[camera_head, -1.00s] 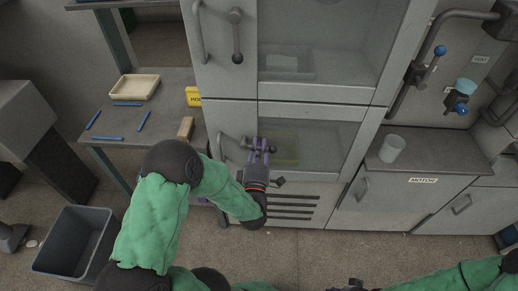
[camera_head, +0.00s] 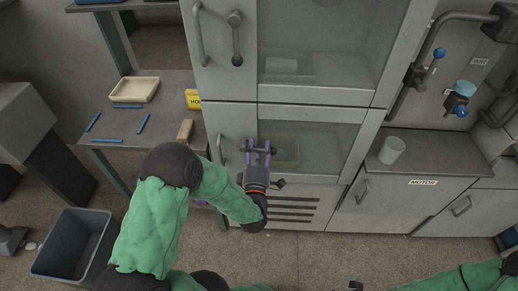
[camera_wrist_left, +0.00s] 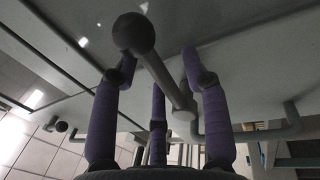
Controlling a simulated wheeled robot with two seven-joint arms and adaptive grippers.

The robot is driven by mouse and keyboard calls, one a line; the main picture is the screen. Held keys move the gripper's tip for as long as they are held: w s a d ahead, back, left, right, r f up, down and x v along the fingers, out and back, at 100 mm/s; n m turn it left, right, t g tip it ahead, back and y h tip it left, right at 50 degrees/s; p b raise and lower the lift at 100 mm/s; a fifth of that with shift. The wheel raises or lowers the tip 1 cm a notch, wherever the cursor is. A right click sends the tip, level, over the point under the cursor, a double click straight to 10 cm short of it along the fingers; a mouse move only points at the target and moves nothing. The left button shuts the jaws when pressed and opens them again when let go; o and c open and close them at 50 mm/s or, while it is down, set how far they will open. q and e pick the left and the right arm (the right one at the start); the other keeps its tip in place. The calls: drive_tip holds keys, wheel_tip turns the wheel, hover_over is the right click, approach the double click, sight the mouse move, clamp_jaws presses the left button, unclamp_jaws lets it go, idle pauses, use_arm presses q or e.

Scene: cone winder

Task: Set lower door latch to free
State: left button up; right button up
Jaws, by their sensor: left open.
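The lower door latch (camera_head: 257,149) is a grey lever with a ball knob, lying about level across the lower cabinet door (camera_head: 228,120). In the left wrist view its dark ball (camera_wrist_left: 133,33) is at upper left, and its shaft slants down to the pivot end (camera_wrist_left: 183,115). My left gripper (camera_head: 259,158) is open at the latch, its purple fingers pointing at the door. In the wrist view the fingers (camera_wrist_left: 158,85) stand on both sides of the shaft; contact is unclear. A small dark part of my right arm's end (camera_head: 355,286) shows at the bottom edge.
The lower door's handle (camera_head: 221,151) is left of the latch. The upper door's latch (camera_head: 236,38) hangs down above. A side table (camera_head: 165,110) with a tray (camera_head: 135,89) stands left, a motor cabinet (camera_head: 400,205) with a cup (camera_head: 391,150) right. A bin (camera_head: 75,243) is on the floor.

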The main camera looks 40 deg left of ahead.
use_arm(q)
drive_tip(key=v, duration=1.2)
idle(0.3)
